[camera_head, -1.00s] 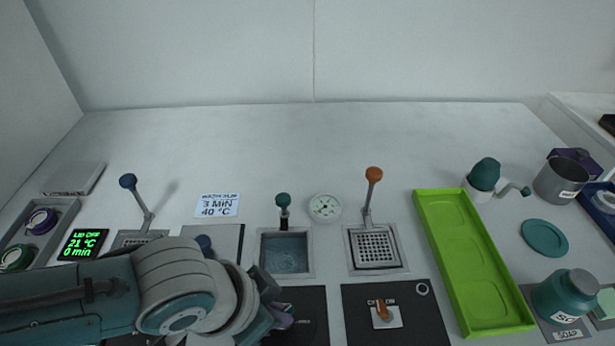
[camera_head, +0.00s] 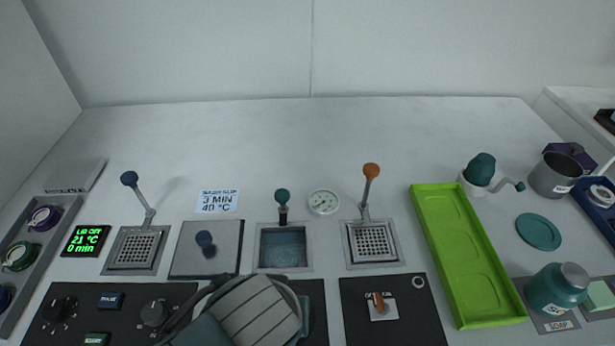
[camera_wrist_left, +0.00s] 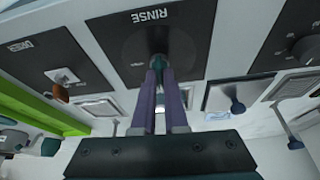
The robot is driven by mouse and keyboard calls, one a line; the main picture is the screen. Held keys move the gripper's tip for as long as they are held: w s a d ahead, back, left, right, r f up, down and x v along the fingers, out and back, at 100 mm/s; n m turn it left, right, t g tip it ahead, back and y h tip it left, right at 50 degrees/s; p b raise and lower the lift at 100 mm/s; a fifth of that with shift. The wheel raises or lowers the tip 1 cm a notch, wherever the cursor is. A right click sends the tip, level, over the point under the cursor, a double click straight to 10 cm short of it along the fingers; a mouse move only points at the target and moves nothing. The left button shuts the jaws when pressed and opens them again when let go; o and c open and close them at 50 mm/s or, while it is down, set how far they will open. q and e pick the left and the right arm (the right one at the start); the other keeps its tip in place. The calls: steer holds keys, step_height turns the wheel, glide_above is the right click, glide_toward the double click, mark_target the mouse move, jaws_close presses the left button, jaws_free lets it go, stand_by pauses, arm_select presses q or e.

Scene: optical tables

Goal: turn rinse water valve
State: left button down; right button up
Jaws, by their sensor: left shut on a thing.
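The rinse water valve (camera_wrist_left: 159,61) is a small teal knob on a dark panel (camera_wrist_left: 187,42) lettered RINSE, at the upper middle of the left wrist view. My left gripper (camera_wrist_left: 160,75) has its two purple fingers shut on this knob, and the fingertips hide part of it. In the head view my left forearm and wrist cover the knob and the gripper. Only the right part of the dark rinse panel (camera_head: 316,310) shows there, below the water-filled basin (camera_head: 284,248). My right gripper is in neither view.
An orange switch (camera_head: 379,303) sits on the panel to the right, with a long green tray (camera_head: 468,260) beyond. An orange-topped lever (camera_head: 369,182) and a blue-topped lever (camera_head: 136,188) stand upright by drains. The table behind is clear.

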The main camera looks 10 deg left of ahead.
arm_select(q)
steer(key=shift+n, duration=0.5)
steer(key=c, duration=1)
jaws_free()
steer(key=shift+o, duration=0.2)
steer(key=p+v, duration=0.4)
steer(key=v, duration=0.6)
